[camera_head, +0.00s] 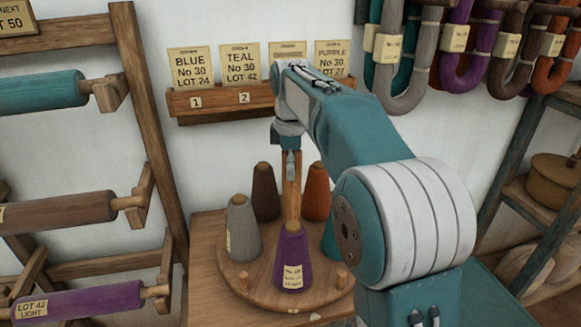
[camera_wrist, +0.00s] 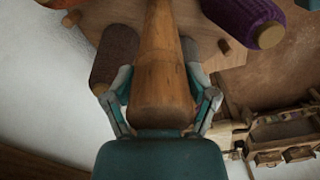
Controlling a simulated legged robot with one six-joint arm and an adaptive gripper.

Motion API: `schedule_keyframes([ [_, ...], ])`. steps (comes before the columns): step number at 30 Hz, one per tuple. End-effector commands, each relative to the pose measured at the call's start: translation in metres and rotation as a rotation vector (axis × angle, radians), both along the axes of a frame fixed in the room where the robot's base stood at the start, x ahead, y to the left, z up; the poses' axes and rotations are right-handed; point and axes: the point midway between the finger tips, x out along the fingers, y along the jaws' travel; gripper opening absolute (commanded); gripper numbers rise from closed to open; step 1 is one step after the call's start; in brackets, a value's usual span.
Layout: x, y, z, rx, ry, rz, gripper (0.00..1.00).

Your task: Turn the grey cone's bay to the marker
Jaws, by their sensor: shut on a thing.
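The grey cone (camera_head: 243,228) stands upright at the left of a round wooden turntable (camera_head: 262,290). A wooden post (camera_head: 291,200) rises from the turntable's middle. My gripper (camera_head: 290,160) is above the turntable, shut on the post's upper part. In the wrist view, its fingers (camera_wrist: 163,98) press on both sides of the post (camera_wrist: 163,55). Purple (camera_head: 291,260), brown (camera_head: 265,195), orange (camera_head: 316,192) and teal (camera_head: 328,242) cones stand around the post, the teal one partly hidden by my arm. A small pale tag at the front rim may be the marker; I cannot tell.
Short bare pegs (camera_head: 342,278) stick up from the turntable near the front. A wooden card rack (camera_head: 220,101) hangs on the wall behind. A frame with wound rollers (camera_head: 62,215) stands at left, and shelves (camera_head: 528,205) at right. Yarn hanks (camera_head: 405,60) hang above right.

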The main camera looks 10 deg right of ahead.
Motion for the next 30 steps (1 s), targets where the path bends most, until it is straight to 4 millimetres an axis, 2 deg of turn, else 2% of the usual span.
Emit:
schedule_keyframes([
  [30, 0.0001, -0.0006, -0.0022, 0.000, 0.004, 0.507, 0.11],
])
